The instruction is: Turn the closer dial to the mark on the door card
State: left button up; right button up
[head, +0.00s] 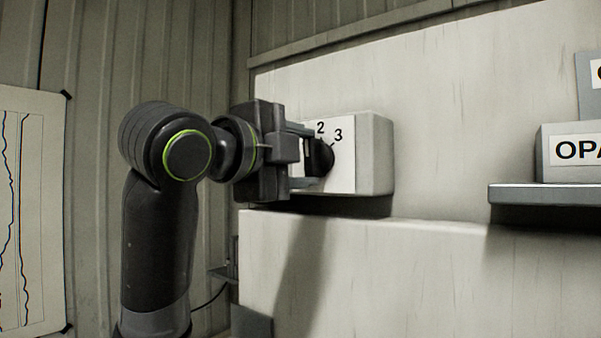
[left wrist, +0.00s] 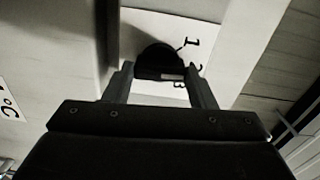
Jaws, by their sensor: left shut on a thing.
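The closer dial (head: 324,158) is a black knob on the white face of a pale box (head: 375,155) on the wall. The numbers 2 and 3 show beside it in the head view. My left gripper (head: 308,156) reaches it from the left and is shut on the dial. In the left wrist view the dial (left wrist: 160,61) sits between the two fingers (left wrist: 160,85), with a 1 and a short line above right of it and a partly covered 3 below. The dial's pointer is hard to make out. No door card can be identified. My right gripper is not in view.
A grey shelf (head: 545,195) with a labelled grey box (head: 570,150) stands to the right. A chart board (head: 32,210) is at the far left. A ledge (head: 430,222) runs below the dial box. The wall between box and shelf is clear.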

pick_arm(q)
jog(key=shift+m, duration=0.5)
jog(key=o, duration=1)
jog(key=b+v, duration=0.7)
jog(key=v, duration=1)
jog(key=shift+s+a, duration=0.1)
jog(key=shift+s, duration=0.05)
